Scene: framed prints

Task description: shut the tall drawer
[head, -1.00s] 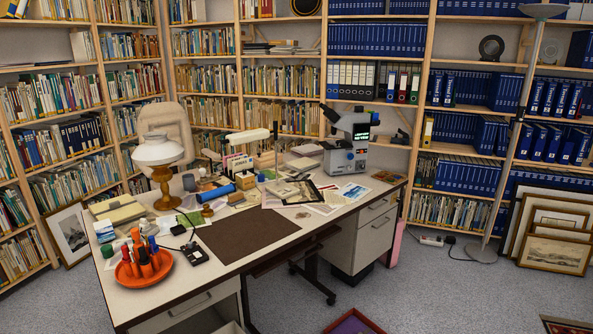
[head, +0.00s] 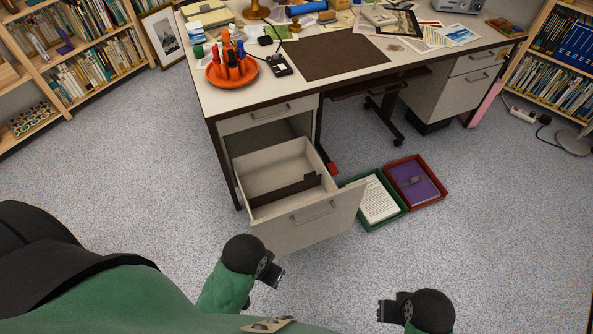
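The tall drawer (head: 312,218) is the lower drawer of the desk's left pedestal. It stands pulled well out, with a bar handle on its pale front and a dark divider inside. The shallow drawer (head: 268,113) above it is shut. My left gripper (head: 272,279) is low in the head view, in front of the drawer and apart from its front panel. My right gripper (head: 384,309) is at the bottom, right of the drawer and apart from it. Both grippers look empty; their finger gaps are too small to make out.
A green tray (head: 402,207) with papers and a red tray (head: 437,187) with a purple folder lie on the floor right of the drawer. The desk top (head: 228,101) carries an orange pen tray (head: 232,75). The carpet in front and to the left is clear.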

